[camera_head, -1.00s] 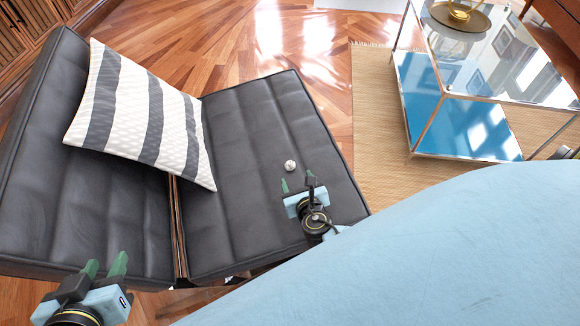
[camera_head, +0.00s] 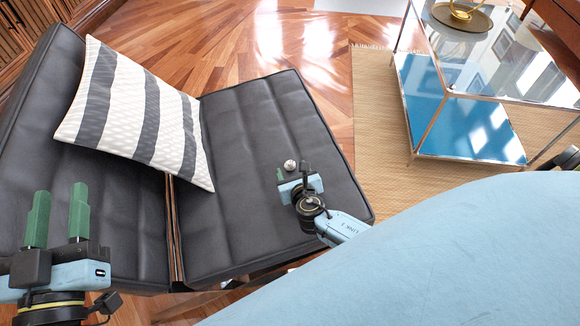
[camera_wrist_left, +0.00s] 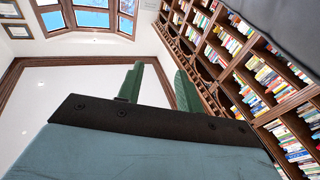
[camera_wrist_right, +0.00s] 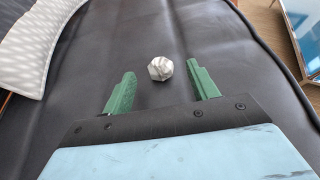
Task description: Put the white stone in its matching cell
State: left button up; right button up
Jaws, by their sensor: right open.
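The white stone (camera_head: 290,165) is a small faceted ball lying on the seat of the black leather chair (camera_head: 260,125). In the right wrist view the stone (camera_wrist_right: 160,68) lies just beyond and between the two green fingertips. My right gripper (camera_head: 293,174) is open and empty, low over the seat, with its fingers pointing at the stone. My left gripper (camera_head: 58,195) is open and empty at the lower left, over the chair's left part; in the left wrist view its fingers (camera_wrist_left: 158,85) face the room with nothing between them. No cell shows in these views.
A striped cushion (camera_head: 140,110) leans on the chair's left part. A glass and metal table (camera_head: 480,110) with a blue lower shelf stands at the right on a woven rug (camera_head: 375,110). A gold tray (camera_head: 460,15) sits on it. Bookshelves (camera_wrist_left: 250,80) show in the left wrist view.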

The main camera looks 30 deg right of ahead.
jog(key=shift+b+x, duration=0.5)
jog(key=shift+x, duration=0.7)
pick_arm(q)
jog(key=r+t, duration=0.1)
jog(key=s+r+t, duration=0.1)
jog(key=r, duration=0.1)
jog(key=r+t, duration=0.1)
jog(key=shift+s+d+r+h, duration=0.15)
jog(key=shift+s+r+h, duration=0.1)
jog(key=shift+h, duration=0.15)
pick_arm(e)
jog(key=shift+c, duration=0.3)
jog(key=c, duration=1.1)
pick_arm(q)
jog(key=shift+w+f, duration=0.1)
jog(key=shift+f, duration=0.05)
